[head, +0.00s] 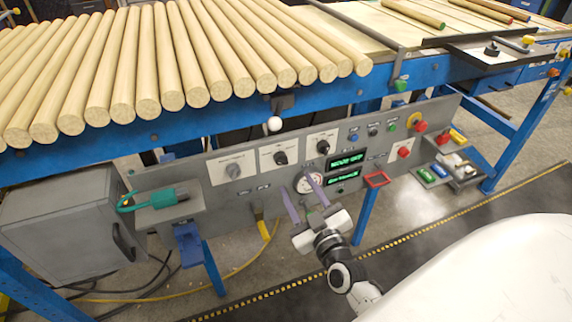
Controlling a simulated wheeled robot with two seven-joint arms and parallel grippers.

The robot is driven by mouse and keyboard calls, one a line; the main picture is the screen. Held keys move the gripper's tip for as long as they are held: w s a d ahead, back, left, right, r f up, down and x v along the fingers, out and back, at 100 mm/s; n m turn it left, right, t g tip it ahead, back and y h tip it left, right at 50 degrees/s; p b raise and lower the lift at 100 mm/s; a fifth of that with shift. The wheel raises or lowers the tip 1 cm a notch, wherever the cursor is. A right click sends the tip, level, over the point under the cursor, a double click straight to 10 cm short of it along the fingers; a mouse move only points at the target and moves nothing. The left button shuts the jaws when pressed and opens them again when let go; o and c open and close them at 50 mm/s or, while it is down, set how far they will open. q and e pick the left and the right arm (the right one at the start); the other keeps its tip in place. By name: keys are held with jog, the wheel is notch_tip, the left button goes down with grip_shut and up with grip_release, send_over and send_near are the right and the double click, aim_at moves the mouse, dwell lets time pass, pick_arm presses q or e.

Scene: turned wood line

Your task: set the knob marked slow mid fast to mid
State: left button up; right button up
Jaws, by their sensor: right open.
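The grey control panel (212,201) under the line carries three rotary knobs on white plates: a grey left knob (233,170), a dark middle knob (280,157) and a dark right knob (323,147). Their lettering is too small to read, so I cannot tell which is marked slow mid fast or where each points. My right gripper (295,184) is open and empty, with its two purple fingers apart and pointing up toward the panel. It appears below the middle and right knobs, in front of the gauge. My left gripper is not in view.
A round gauge (309,182) and green displays (346,161) sit beside the fingers. A red-framed holder (377,180) juts out to the right. Buttons, including a red one (404,153), lie farther right. A green-handled tool (160,198) rests at left. Wooden rods (190,60) lie above.

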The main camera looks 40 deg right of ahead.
send_over(286, 168)
jog(key=s+a, duration=0.3)
jog(key=s, duration=0.1)
jog(key=shift+w+d+f+b, duration=0.1)
jog(key=shift+w+b, duration=0.05)
jog(key=shift+b, duration=0.15)
jog(key=shift+c, duration=0.4)
jog(key=c, duration=1)
